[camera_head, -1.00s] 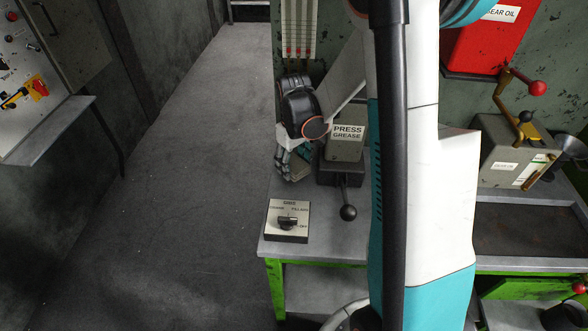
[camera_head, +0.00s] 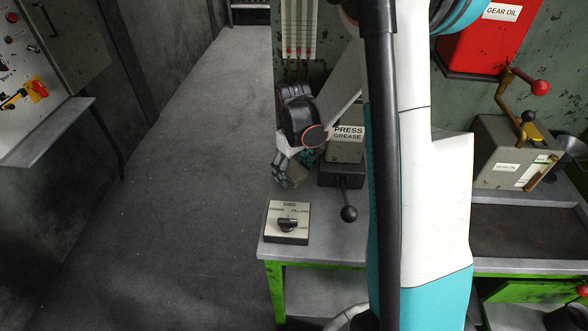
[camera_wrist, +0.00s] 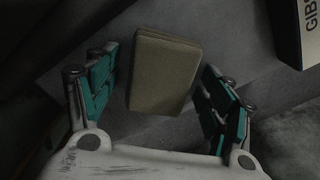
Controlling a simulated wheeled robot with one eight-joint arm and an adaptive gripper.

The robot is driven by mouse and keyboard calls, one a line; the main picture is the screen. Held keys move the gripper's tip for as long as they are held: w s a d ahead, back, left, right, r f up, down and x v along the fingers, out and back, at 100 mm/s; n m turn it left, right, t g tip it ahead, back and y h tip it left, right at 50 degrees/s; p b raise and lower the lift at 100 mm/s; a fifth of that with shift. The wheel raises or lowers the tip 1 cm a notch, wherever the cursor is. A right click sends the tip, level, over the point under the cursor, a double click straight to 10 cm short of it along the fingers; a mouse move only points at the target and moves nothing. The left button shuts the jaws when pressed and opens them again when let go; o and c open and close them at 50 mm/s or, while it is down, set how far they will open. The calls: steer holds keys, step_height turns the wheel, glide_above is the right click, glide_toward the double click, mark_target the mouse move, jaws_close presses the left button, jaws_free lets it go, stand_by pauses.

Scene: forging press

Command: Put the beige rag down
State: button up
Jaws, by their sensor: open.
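The beige rag (camera_wrist: 163,72) is a folded, rounded rectangular pad. In the wrist view it lies between my open fingers, with dark gaps on both sides of it. In the head view the rag (camera_head: 298,174) shows at the left end of the bench, beside the press grease unit. My gripper (camera_head: 287,172) is open right at the rag, its fingers pointing down; in the wrist view my gripper (camera_wrist: 160,95) has its teal-padded fingers spread apart. The rag appears to rest on the bench top (camera_head: 330,240), though its underside is hidden.
The press grease box (camera_head: 346,150) with its black-knobbed lever (camera_head: 348,213) stands right of my gripper. A switch box (camera_head: 286,223) sits in front at the bench corner. A grey lever box (camera_head: 505,150) and red gear oil tank (camera_head: 480,40) are at right. The floor at left is clear.

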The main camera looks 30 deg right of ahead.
mark_target(294, 169)
step_height(294, 169, up, 12)
steer(key=p, duration=0.4)
steer(key=shift+r, duration=0.25)
steer(key=s+a+r+m+t, duration=0.1)
steer(key=s+a+r+t, duration=0.2)
steer(key=s+a+r, duration=0.2)
steer(key=s+a+r+m+t, duration=0.1)
steer(key=s+a+r+t, duration=0.3)
steer(key=s, duration=0.8)
steer(key=shift+s+a+r, duration=0.15)
steer(key=shift+a+r, duration=0.8)
steer(key=shift+r, duration=0.8)
steer(key=shift+o, duration=0.5)
